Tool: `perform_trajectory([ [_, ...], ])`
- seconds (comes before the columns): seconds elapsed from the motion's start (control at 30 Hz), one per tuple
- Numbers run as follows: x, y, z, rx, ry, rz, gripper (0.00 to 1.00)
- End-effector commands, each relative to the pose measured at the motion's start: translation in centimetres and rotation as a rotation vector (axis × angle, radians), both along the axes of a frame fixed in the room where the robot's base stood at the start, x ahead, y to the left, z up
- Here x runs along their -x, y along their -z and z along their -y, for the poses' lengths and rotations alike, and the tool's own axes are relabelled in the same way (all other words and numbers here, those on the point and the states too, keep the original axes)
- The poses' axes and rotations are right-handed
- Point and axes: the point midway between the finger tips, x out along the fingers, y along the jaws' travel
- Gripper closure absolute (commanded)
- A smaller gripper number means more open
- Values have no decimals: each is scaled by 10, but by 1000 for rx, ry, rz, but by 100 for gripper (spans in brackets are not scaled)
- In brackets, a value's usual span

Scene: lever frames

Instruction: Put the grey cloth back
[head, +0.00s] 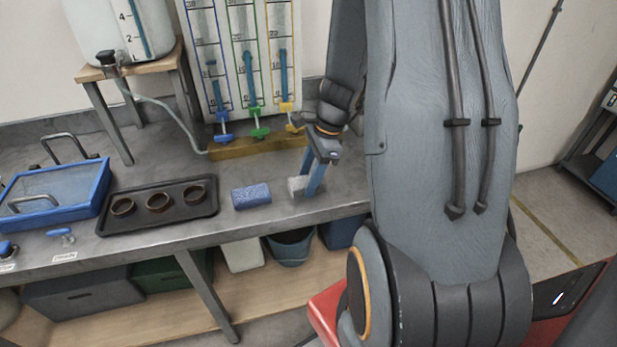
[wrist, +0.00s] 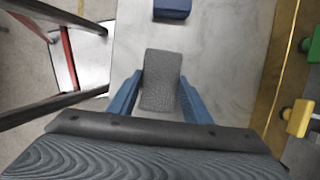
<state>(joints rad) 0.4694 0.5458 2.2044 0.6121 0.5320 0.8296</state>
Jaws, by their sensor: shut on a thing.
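The grey cloth (wrist: 161,78) is a folded block with a rough surface. It sits between the two blue fingers of my gripper (wrist: 160,97) in the wrist view. In the head view my gripper (head: 308,183) is at the right part of the bench, pointing down, shut on the grey cloth (head: 296,186). The cloth is at or just above the bench top; I cannot tell whether it touches. A finger hides part of it in the head view. A blue cloth (head: 251,196) lies to its left, and shows at the top of the wrist view (wrist: 172,8).
A dark tray (head: 208,210) with 3 brown cups lies farther left, beside a blue-framed box (head: 60,208). Behind stands a gauge panel with blue, green and yellow valves (head: 289,107) on a wooden base (head: 245,149). The bench's front edge (head: 290,221) is close to my gripper.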

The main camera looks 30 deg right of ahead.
Motion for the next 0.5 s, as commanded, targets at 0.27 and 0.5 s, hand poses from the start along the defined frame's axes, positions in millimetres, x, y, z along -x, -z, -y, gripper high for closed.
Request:
perform_trajectory([
  [0.27,0,1,0,0,0,0,76],
  [0.5,0,3,0,0,0,-1,37],
])
